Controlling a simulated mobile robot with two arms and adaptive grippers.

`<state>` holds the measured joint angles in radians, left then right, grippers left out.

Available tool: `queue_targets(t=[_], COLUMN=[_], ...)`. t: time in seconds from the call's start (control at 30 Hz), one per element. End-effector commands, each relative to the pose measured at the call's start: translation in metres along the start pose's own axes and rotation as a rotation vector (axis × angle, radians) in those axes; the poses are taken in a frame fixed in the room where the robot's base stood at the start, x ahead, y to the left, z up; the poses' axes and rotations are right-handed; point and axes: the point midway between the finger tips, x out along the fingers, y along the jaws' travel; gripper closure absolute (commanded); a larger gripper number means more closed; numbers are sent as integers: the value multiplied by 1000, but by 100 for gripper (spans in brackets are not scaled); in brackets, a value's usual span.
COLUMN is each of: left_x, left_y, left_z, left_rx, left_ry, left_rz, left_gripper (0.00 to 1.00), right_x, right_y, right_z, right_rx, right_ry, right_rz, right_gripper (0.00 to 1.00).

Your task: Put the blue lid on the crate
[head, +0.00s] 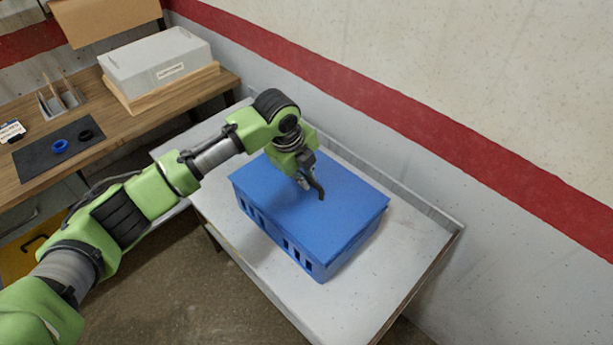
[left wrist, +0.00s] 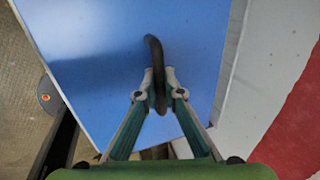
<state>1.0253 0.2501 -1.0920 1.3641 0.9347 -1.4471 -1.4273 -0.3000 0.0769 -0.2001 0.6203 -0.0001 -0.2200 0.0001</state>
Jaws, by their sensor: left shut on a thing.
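The blue lid (head: 345,205) lies flat over the top of the blue crate (head: 318,270), and its edges look lined up with the crate's walls. Whether it is fully seated I cannot tell. The crate has slots in its side and stands on a pale table. My left gripper (head: 310,186) is above the middle of the lid, shut on the lid's dark curved handle (head: 319,189). In the left wrist view, the fingertips (left wrist: 160,88) close around the handle (left wrist: 154,55), with the lid (left wrist: 95,60) below. My right gripper is not in view.
The pale table (head: 405,255) has a raised back edge along the wall (head: 480,100). A wooden desk (head: 130,125) at left holds a grey bin (head: 155,65) and a dark mat (head: 45,160) with a blue ring (head: 60,146). Bare table shows right of the crate.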

Motion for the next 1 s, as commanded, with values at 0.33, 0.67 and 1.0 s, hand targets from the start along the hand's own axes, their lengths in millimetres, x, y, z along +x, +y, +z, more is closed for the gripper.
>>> queue_targets(t=[0.33,0.67,1.0], left_x=[1,7,10], left_y=[0,2,2], left_z=[0,0,0], left_rx=[0,0,1], left_ry=[0,0,0], left_rz=[-2,-2,-2], left_gripper=[100,100,100], right_x=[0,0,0], right_y=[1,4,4], right_z=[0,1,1], right_rx=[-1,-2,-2], right_ry=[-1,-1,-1], right_rz=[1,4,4], right_gripper=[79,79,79])
